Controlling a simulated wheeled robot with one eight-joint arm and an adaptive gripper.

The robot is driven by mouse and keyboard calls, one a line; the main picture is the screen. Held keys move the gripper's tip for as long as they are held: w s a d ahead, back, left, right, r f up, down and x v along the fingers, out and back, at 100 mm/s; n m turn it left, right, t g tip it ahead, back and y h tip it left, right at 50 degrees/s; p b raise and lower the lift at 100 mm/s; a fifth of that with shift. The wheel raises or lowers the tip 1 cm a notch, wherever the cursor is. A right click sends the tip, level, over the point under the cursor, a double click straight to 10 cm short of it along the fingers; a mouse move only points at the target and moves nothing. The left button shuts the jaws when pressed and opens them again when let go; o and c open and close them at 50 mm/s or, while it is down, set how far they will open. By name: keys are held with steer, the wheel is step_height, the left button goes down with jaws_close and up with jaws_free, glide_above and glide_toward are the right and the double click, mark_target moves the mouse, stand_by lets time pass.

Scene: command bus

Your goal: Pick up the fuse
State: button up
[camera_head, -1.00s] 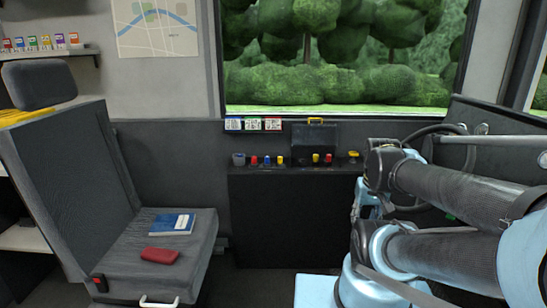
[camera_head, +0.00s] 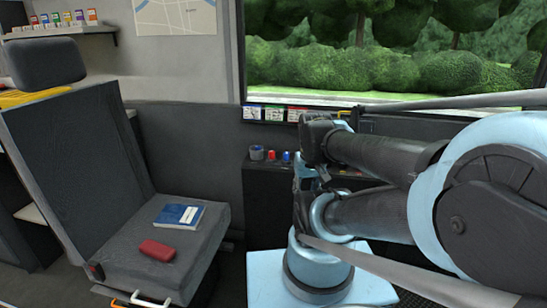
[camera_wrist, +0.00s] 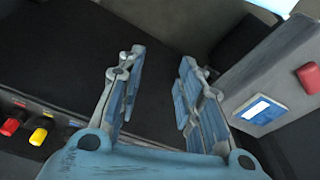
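Small coloured pieces stand on the dark console under the window; in the camera_head view a red piece (camera_head: 272,156) and a blue piece (camera_head: 287,157) show beside a grey cup (camera_head: 257,153). In the wrist view a red piece (camera_wrist: 10,127) and a yellow piece (camera_wrist: 38,137) show at the lower left. I cannot tell which, if any, is the fuse. My gripper (camera_wrist: 163,62) is open and empty, with dark surface behind its fingers. It is apart from the pieces. My arm hides the console's right part in the camera_head view.
The seat (camera_head: 200,238) at left bears a blue book (camera_head: 180,215) and a red case (camera_head: 157,250). A shelf (camera_head: 75,31) with small coloured packs is at the upper left.

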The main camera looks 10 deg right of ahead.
steer(key=shift+w, duration=0.15)
steer(key=o, duration=0.3)
step_height(320, 180, up, 14)
steer(key=n+g, duration=0.2)
steer(key=n, duration=1.7)
glide_above(287, 153)
steer(key=f, duration=1.7)
steer(key=shift+w, duration=0.25)
steer(key=c, duration=0.9)
